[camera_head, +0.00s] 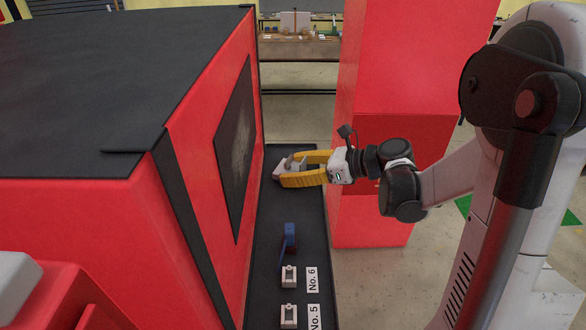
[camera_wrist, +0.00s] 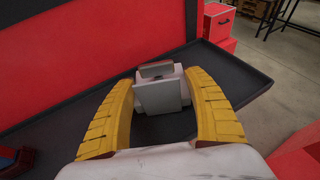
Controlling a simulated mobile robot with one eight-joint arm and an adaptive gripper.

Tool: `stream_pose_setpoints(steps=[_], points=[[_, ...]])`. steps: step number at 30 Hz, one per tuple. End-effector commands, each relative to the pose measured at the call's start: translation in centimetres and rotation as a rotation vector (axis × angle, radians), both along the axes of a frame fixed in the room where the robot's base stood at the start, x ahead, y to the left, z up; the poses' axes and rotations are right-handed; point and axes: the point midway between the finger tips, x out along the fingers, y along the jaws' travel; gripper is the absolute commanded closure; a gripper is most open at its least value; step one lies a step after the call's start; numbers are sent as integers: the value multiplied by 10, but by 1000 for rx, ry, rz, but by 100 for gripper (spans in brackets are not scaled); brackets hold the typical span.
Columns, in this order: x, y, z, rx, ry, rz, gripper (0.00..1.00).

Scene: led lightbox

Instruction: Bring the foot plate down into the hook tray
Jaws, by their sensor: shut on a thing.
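A small grey-white piece with a flat plate, which looks like the foot plate (camera_head: 296,163), is between the yellow fingers of my gripper (camera_head: 285,170). In the wrist view the gripper (camera_wrist: 160,78) is shut on the foot plate (camera_wrist: 160,95), one finger on each side. The long dark tray, seemingly the hook tray (camera_head: 270,208), runs along the red box; its raised rim shows in the wrist view (camera_wrist: 235,72). The foot plate is over the tray's far part. I cannot tell whether it touches the tray floor. The fingers hide part of it.
A blue piece (camera_head: 289,240) and two small pale holders (camera_head: 289,277) beside labels No. 6 and No. 5 stand in the tray's near part. The red box wall (camera_head: 195,150) is close on the left, a red pillar (camera_head: 372,215) on the right. Bare tray lies between blue piece and gripper.

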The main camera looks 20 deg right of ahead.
Motion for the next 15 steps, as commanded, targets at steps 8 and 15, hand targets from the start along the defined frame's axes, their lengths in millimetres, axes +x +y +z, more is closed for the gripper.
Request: stream_pose_setpoints(steps=[8,15], points=[[0,0,-2,0,0,0,16],[0,0,-1,0,0,0,16]])
